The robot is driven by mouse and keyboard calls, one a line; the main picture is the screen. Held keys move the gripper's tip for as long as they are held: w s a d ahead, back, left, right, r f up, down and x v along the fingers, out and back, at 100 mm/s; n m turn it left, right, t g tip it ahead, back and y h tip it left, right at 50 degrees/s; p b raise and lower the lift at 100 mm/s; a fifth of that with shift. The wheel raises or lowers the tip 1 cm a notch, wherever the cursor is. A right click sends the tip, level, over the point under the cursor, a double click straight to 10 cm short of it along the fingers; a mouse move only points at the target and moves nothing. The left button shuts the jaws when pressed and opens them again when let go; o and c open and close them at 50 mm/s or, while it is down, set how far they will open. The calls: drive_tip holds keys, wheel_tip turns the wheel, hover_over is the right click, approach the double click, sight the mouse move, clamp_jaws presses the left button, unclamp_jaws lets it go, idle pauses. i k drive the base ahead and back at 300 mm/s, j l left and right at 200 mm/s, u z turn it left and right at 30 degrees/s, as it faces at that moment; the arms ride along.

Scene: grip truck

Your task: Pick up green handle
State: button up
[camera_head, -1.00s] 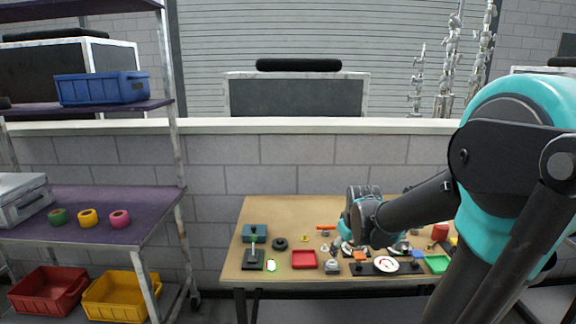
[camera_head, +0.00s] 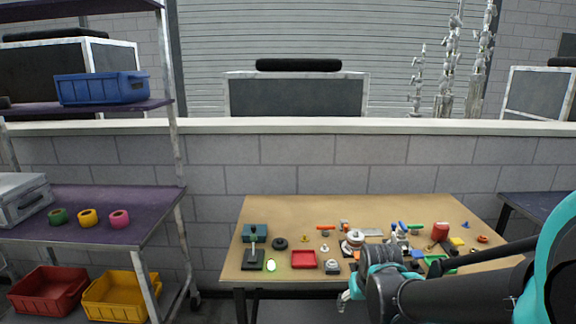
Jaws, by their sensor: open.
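A small green bar-shaped thing (camera_head: 414,226), which looks like the green handle, lies toward the back right of the wooden table (camera_head: 290,212), next to a blue piece (camera_head: 402,226). My gripper (camera_head: 347,297) is low at the table's front edge, left of and well in front of the green bar. It points left, is open, and seems to hold nothing. My arm hides part of the table's front right.
A red tray (camera_head: 304,260), a green tray (camera_head: 436,264), a red cylinder (camera_head: 440,232) and a black lever device (camera_head: 253,257) stand on the table, with several small parts. A shelf with purple boards (camera_head: 90,205) stands left. The table's back left is clear.

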sight(415, 232)
drive_tip(key=z, duration=0.75)
